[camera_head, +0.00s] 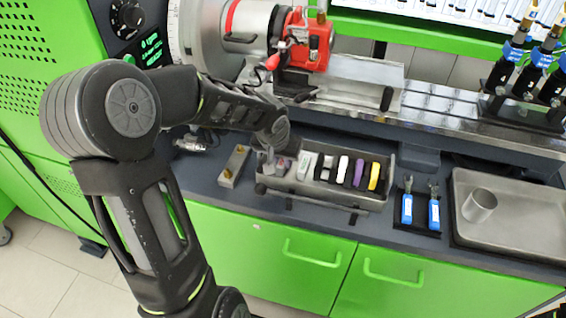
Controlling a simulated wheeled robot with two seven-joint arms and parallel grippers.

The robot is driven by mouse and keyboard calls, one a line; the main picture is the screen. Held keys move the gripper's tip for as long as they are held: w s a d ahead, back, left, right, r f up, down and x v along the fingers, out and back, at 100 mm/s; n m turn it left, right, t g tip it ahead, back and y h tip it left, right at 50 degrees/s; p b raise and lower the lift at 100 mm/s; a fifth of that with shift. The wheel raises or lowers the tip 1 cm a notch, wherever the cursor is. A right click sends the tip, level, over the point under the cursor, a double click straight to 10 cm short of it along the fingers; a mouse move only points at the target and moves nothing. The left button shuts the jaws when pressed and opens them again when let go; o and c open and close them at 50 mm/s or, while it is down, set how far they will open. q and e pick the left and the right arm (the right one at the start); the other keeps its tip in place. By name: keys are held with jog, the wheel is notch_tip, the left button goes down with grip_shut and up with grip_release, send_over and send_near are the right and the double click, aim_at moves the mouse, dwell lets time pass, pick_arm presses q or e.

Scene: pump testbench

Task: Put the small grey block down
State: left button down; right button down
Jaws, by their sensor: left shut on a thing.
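My left gripper (270,157) points down at the left end of a grey open bin (330,192) on the bench. It is shut on a small grey block (268,167), mostly hidden by the fingers. I cannot tell whether the block touches the bin floor. Several upright blocks stand in a row to the right of the gripper: a pale one (306,166), a white one (342,168), a purple one (358,172) and a yellow one (374,177), with dark ones between. My right gripper is out of view.
A machine with a red fitting (305,45) and a metal rail stand behind.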

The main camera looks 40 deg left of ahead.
aim_at(282, 161)
pick_arm(q)
jog(key=shift+r, duration=0.15)
notch_tip(282, 161, up, 10)
dwell(0.4)
jog(key=shift+f, duration=0.2)
dwell(0.4)
